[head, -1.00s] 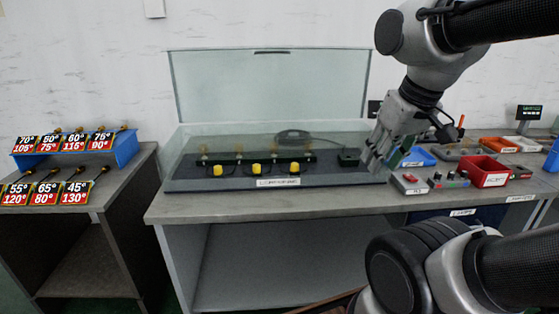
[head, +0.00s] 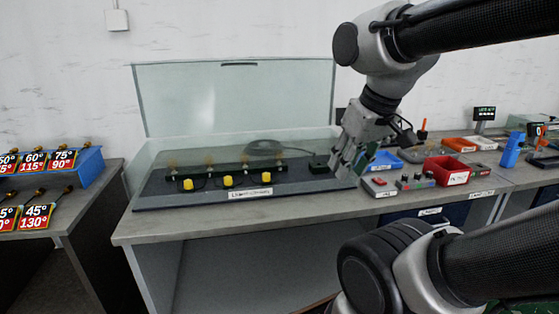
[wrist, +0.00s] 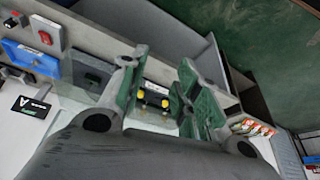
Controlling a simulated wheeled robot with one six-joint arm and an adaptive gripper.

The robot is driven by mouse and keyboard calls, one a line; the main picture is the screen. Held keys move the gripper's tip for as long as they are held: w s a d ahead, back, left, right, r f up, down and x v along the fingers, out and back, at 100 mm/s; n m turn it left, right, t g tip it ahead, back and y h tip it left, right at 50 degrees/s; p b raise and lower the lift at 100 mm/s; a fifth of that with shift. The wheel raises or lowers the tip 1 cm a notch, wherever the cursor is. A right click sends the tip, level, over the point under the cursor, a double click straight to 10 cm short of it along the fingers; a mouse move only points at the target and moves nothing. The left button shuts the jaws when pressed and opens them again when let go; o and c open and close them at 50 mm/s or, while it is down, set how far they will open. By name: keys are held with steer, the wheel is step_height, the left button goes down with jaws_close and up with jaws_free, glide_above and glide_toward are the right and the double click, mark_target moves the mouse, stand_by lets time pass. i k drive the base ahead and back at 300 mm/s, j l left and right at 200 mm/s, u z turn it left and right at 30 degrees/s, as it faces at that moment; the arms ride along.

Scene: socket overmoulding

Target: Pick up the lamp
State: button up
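I cannot tell for sure which thing is the lamp. Small upright fittings (head: 209,161) stand in a row on a dark base inside the clear-walled case (head: 160,195), with yellow knobs (head: 228,181) in front. A dark round object (head: 263,147) lies behind them. My gripper (head: 343,168) is at the right end of the case, and contact with it cannot be judged. In the wrist view its green-padded fingers (wrist: 160,92) are apart with nothing held between them. Two yellow knobs (wrist: 140,96) show beyond the gap.
The case's clear lid (head: 235,95) stands raised. Right of my gripper are a blue tray (head: 385,161), a red-button box (head: 380,186), a small control box (head: 416,181) and a red bin (head: 447,170). A blue rack with temperature signs (head: 88,167) stands left. Clear floor separates the benches.

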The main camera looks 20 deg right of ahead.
mark_target(278, 155)
steer(key=i+l, duration=0.15)
steer(key=i, duration=0.3)
steer(key=i+l+z, duration=0.1)
steer(key=i, duration=0.35)
